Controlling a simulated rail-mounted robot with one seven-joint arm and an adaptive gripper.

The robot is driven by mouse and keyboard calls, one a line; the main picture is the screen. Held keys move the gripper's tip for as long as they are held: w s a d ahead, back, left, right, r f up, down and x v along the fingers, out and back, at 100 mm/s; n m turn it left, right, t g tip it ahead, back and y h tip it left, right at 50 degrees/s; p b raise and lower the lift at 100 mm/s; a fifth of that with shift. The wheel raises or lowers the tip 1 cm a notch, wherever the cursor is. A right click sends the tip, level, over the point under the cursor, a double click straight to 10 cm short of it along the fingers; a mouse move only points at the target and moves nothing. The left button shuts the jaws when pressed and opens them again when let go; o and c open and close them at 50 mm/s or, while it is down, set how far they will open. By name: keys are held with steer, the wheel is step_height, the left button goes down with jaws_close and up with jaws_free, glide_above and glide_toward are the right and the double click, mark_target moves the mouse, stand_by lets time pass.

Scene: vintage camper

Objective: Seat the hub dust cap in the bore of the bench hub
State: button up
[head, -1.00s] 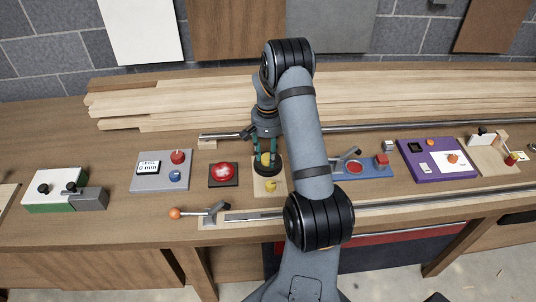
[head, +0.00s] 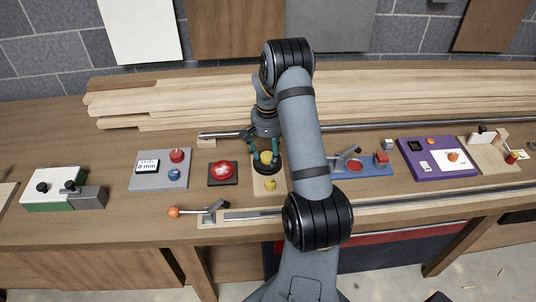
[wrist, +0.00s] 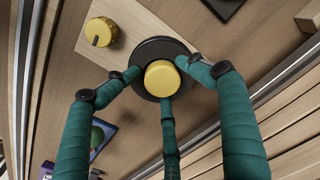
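The bench hub (wrist: 149,49) is a black ring on a pale wooden board; it also shows in the head view (head: 267,169). A round yellow cap (wrist: 161,79) is at the middle of the hub in the wrist view; it also shows in the head view (head: 266,156). I cannot tell how deep it sits in the bore. My gripper (head: 264,150) is over the hub, its three teal fingers spread around the cap. In the wrist view the left fingertip is apart from the cap; the right and lower ones are close, contact unclear.
A second yellow round piece (wrist: 99,32) with a dark pin lies on the same board. A red button box (head: 223,173) stands left of the hub, and a blue fixture (head: 375,168) right. Long planks (head: 180,105) lie behind; a metal rail (head: 420,200) runs in front.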

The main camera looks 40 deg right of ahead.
mark_target(268, 155)
steer(key=shift+s+a+f, duration=0.2)
steer(key=shift+f, duration=0.05)
steer(key=shift+r+p, duration=0.6)
steer(key=shift+p, duration=0.05)
steer(key=shift+w+d+r, duration=0.15)
steer(key=shift+w+r, duration=0.1)
steer(key=shift+r, duration=0.05)
step_height(268, 155, up, 12)
steer(key=b, duration=0.2)
steer(key=shift+f, duration=0.15)
step_height(268, 155, down, 12)
steer(key=shift+f+p, duration=0.15)
steer(key=shift+p, duration=0.85)
steer(key=shift+d, duration=0.15)
